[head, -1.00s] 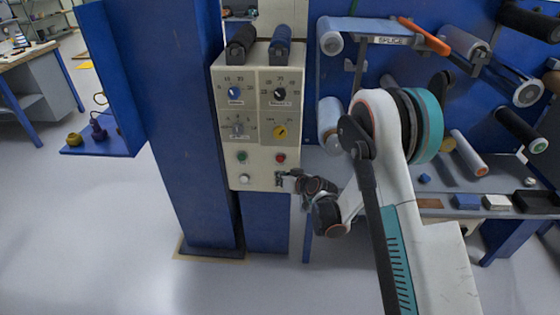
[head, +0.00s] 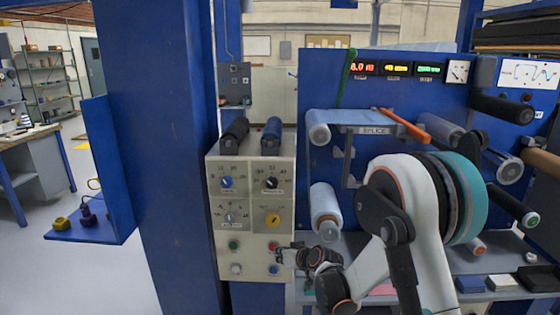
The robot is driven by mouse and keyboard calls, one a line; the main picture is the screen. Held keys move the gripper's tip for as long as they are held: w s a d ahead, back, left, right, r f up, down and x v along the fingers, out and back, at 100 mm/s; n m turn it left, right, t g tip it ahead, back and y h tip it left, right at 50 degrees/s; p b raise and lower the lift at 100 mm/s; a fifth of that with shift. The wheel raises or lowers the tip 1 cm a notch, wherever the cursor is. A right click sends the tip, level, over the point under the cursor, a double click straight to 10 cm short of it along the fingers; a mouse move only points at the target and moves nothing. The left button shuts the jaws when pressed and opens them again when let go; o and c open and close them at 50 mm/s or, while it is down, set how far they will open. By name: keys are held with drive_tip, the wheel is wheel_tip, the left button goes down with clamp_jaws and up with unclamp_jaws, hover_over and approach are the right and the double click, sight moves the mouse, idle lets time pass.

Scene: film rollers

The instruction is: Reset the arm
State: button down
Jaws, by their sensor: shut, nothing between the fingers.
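My gripper (head: 284,254) is dark and shut, with nothing held. It is at the lower right edge of the cream control panel (head: 251,212), in front of it in the picture. Its tips are just right of the red button (head: 272,246) and above a small switch (head: 273,270). I cannot tell whether they touch the panel. My white arm with its teal and black joint reaches in from the lower right, bent over, and hides part of the bench and machine.
A blue column (head: 165,150) stands left of the panel. Two dark rollers (head: 271,136) sit on the panel's top. A blue machine board (head: 325,90) with several film rollers and an orange-handled tool (head: 404,124) is at right. A grey shelf (head: 512,265) holds small boxes. Floor at left is clear.

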drive_tip(key=s+d+r+m+g+h, duration=0.1)
drive_tip(key=s+d+r+h, duration=0.1)
drive_tip(key=s+d+r, duration=0.5)
drive_tip(key=s+d+r+m+h, duration=0.1)
drive_tip(key=s+d+r, duration=0.2)
drive_tip(key=s+r, duration=0.7)
drive_tip(key=s+d+r+m+h, duration=0.1)
drive_tip(key=s+d, duration=0.4)
drive_tip(key=s, duration=0.6)
drive_tip(key=s+d+r+m+g+h, duration=0.1)
drive_tip(key=s+d, duration=0.4)
drive_tip(key=s, duration=0.7)
drive_tip(key=shift+s+g+h, duration=0.2)
drive_tip(key=shift+g+h, duration=0.1)
drive_tip(key=shift+h, duration=0.4)
